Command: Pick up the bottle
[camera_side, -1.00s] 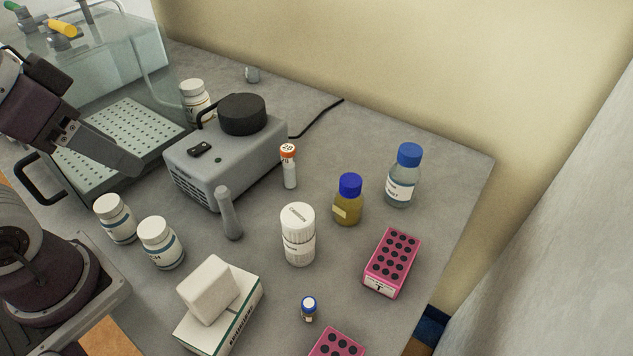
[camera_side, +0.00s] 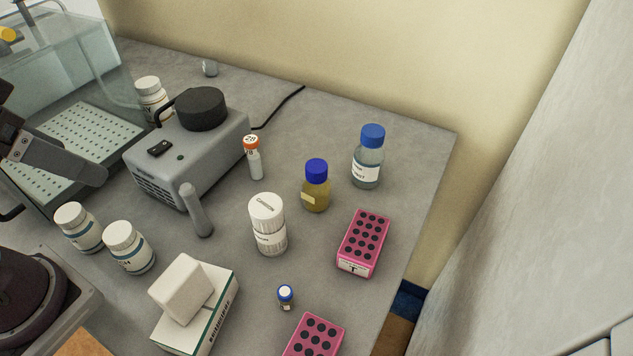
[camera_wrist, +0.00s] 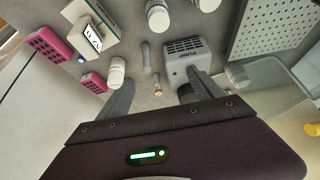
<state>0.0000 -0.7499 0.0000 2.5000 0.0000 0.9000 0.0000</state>
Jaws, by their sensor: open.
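Several bottles stand upright on the grey bench. In the side view these are a blue-capped clear bottle (camera_side: 368,172), a blue-capped amber bottle (camera_side: 315,193), a white ribbed bottle (camera_side: 269,235), two white bottles with blue-striped labels (camera_side: 80,228) (camera_side: 129,248), and a white bottle (camera_side: 151,97) behind the grey pump. The pictures do not show which one the task means. My gripper (camera_wrist: 160,77) is open and empty in the wrist view, its fingers spread above the bench. In the side view part of it is at the left edge, apart from every bottle.
The grey pump (camera_side: 184,160), an orange-capped vial (camera_side: 254,160) and a grey rod-like object (camera_side: 197,212) stand mid-bench. A white block (camera_side: 182,289) lies on a box. Pink racks (camera_side: 363,243) (camera_side: 313,338) and a small vial (camera_side: 286,297) are nearer the right. A glass-walled enclosure is at left.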

